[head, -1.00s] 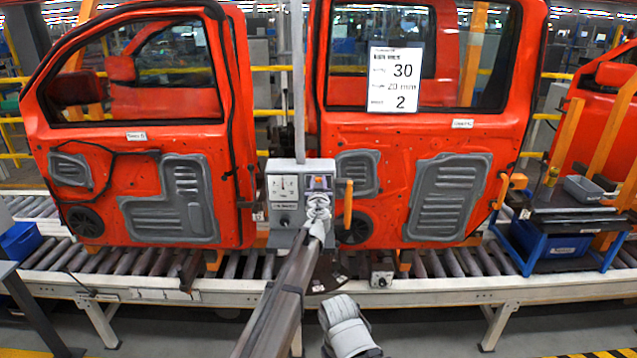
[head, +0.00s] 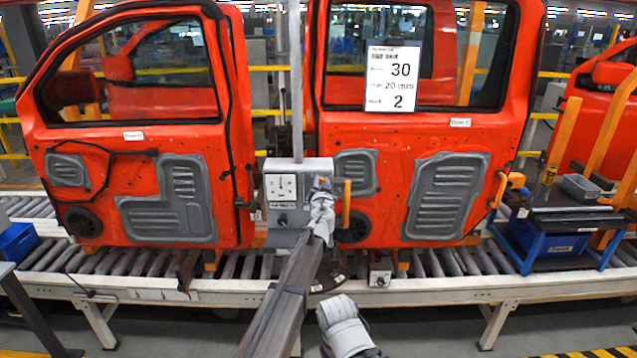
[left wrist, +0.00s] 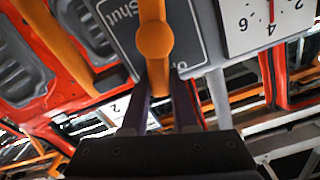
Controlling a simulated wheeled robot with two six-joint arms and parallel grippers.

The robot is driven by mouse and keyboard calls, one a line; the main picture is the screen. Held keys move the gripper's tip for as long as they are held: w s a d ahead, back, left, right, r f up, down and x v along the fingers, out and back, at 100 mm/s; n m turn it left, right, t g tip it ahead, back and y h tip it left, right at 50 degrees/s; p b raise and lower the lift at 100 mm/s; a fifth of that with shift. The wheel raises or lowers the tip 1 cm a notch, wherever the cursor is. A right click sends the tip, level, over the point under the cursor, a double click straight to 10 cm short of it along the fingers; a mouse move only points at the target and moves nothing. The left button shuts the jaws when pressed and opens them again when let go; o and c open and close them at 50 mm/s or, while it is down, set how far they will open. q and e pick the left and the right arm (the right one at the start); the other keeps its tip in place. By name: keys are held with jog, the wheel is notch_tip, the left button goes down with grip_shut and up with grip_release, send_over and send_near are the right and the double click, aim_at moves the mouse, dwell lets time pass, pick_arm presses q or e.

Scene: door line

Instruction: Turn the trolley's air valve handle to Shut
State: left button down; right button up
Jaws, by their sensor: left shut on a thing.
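The orange valve handle (left wrist: 153,45) sits on a dark label plate (left wrist: 196,38) in the left wrist view. The plate reads "Shut" at the left and the start of "Open" at the right. The handle's end lies between the fingers of my left gripper (left wrist: 160,100), which is shut on it. The handle points down in this view, between the two words. In the head view my left gripper (head: 321,186) is at the front of the grey trolley box (head: 285,238) and mostly hides the handle. My right gripper is not in view.
A dial gauge (head: 282,188) is beside my gripper on the box. An orange grip bar (head: 347,203) stands close to its right. Orange-red doors (head: 400,150) stand behind, above the roller conveyor (head: 120,262). A blue-framed stand (head: 560,255) is at the right.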

pick_arm(q)
jog(key=shift+d+f+m+b, duration=0.15)
jog(key=shift+d+m, duration=0.15)
jog(key=shift+m, duration=0.45)
jog(key=shift+d+f+m+b, duration=0.15)
jog(key=shift+d+m, duration=0.15)
jog(key=shift+m, duration=0.45)
jog(key=c, duration=0.7)
grip_release()
